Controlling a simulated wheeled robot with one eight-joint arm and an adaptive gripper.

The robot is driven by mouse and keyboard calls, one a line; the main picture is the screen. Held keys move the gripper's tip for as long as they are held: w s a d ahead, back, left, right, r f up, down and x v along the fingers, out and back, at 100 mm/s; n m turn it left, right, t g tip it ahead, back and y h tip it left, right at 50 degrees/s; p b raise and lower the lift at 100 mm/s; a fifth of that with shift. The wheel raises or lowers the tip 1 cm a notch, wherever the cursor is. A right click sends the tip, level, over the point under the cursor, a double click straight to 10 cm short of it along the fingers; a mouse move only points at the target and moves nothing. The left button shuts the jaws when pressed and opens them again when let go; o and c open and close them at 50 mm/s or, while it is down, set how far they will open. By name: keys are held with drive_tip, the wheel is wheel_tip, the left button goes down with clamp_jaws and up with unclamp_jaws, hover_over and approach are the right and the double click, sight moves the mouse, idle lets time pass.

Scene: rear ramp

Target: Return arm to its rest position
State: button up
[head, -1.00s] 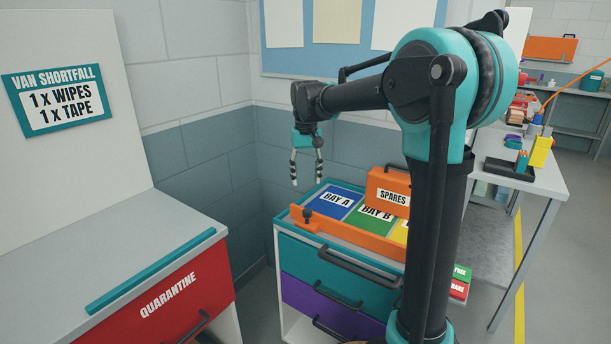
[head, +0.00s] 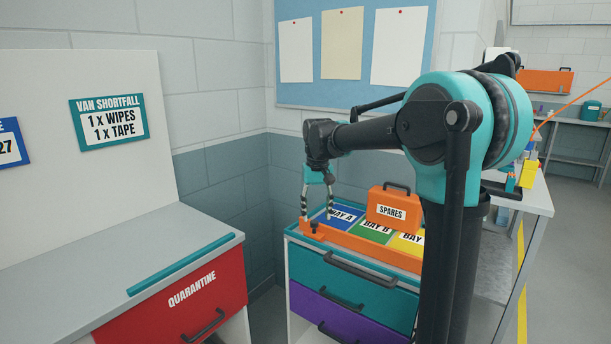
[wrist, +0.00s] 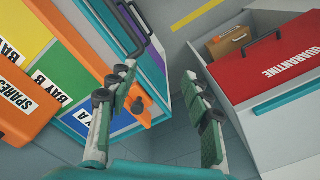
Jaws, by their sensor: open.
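My gripper (head: 318,214) hangs from my bent arm at the left end of the drawer cart (head: 350,265) in the head view. Its two fingers are apart with nothing between them. They overlap the left edge of the blue BAY A panel (head: 348,214) in the picture; the exact height above the cart is hard to tell. In the wrist view my gripper (wrist: 157,74) shows spread fingers, with the black knob (wrist: 138,104) on the cart's orange rail beside the left finger.
An orange SPARES case (head: 388,210) stands on the cart near my arm. A red QUARANTINE drawer (head: 190,295) sits under a grey counter on the left, across a narrow gap. A walled corner lies behind. A grey workbench (head: 545,205) stands at the right.

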drive_tip(key=s+d+f+m+t, duration=0.1)
drive_tip(key=s+d+f+t, duration=0.1)
drive_tip(key=s+d+f, duration=0.5)
drive_tip(key=s+d+f+t, duration=0.2)
drive_tip(key=s+d+f, duration=0.6)
drive_tip(key=s+f, duration=0.5)
drive_tip(key=s, duration=0.4)
drive_tip(key=shift+d+m, duration=0.3)
drive_tip(key=shift+m, duration=0.1)
